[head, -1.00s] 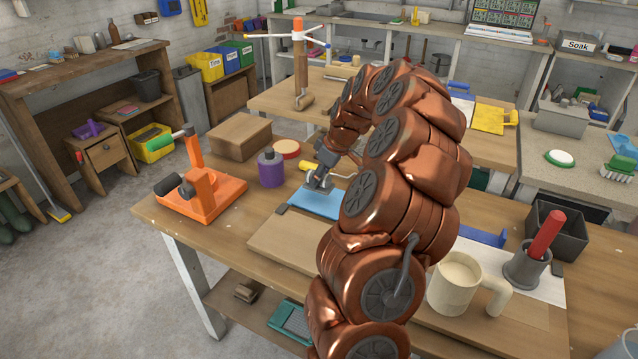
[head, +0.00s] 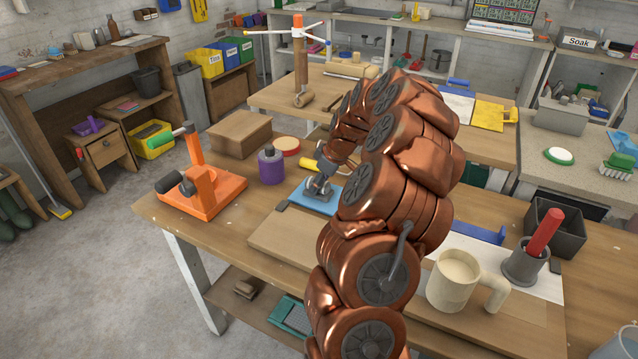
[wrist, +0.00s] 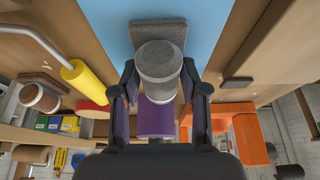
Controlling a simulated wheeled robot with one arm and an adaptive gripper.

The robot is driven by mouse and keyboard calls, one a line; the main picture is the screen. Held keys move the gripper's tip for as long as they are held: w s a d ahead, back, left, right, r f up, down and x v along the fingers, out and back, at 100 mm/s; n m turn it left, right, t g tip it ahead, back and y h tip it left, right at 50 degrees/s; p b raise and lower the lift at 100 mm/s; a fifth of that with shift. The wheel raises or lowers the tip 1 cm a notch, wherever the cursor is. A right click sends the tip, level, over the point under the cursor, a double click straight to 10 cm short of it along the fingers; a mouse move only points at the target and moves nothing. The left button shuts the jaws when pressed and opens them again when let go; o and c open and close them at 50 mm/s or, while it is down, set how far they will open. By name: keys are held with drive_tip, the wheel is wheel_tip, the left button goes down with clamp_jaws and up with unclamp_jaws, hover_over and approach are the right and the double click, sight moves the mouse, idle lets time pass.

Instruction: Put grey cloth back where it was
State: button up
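The grey cloth (wrist: 158,30) shows in the wrist view as a flat grey pad, with a stubby, speckled grey cylinder (wrist: 158,62) standing in front of it, seemingly its grip. My gripper (wrist: 159,82) has one finger on each side of this cylinder and looks shut on it. In the head view my gripper (head: 319,182) is low over a blue mat (head: 302,202), with the grey piece under it. I cannot tell whether the pad touches the mat. My arm hides part of the mat's right side.
A purple bottle (head: 271,168), a red-rimmed disc (head: 286,146) and a cardboard box (head: 240,134) stand behind the mat. An orange stand (head: 204,196) is to the left. A yellow-handled roller (wrist: 85,82) is close by. A cream mug (head: 453,285) stands front right.

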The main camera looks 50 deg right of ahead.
drive_tip(key=shift+o, duration=1.4)
drive_tip(key=shift+r, duration=0.1)
